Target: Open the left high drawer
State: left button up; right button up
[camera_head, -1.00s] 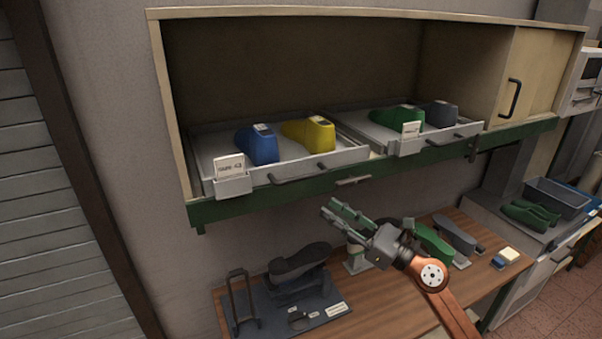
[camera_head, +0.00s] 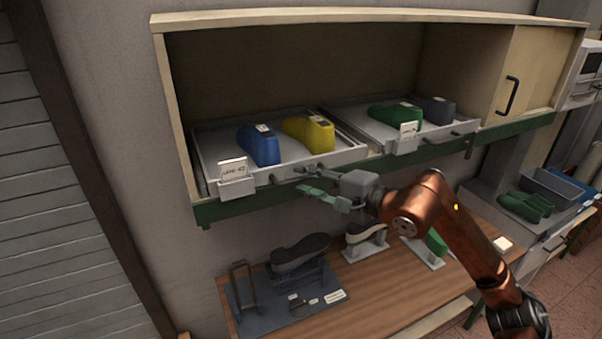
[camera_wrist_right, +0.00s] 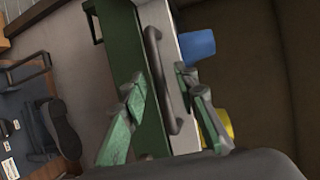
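The left high drawer (camera_head: 207,158) is a grey tray in the upper cabinet, holding a blue shoe last (camera_head: 259,146) and a yellow one (camera_head: 309,133). Its front sits near the cabinet's green front rail. A grey bar handle (camera_wrist_right: 154,48) runs along the drawer front. My right gripper (camera_head: 303,184) is at this handle, below the blue and yellow lasts. In the right wrist view its green fingers (camera_wrist_right: 163,80) are spread, with the handle between them; contact cannot be told. My left gripper is not in view.
A second grey drawer (camera_head: 350,125) with a green and a dark last sits to the right. The green rail (camera_head: 228,212) runs under both drawers. Below, a wooden workbench (camera_head: 375,285) carries shoe lasts and a dark stand (camera_head: 268,312). A label holder (camera_head: 235,186) hangs at the drawer's left front.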

jog(key=shift+x, duration=0.75)
jog(key=shift+f, duration=0.1)
jog(key=shift+c, duration=0.3)
grip_shut()
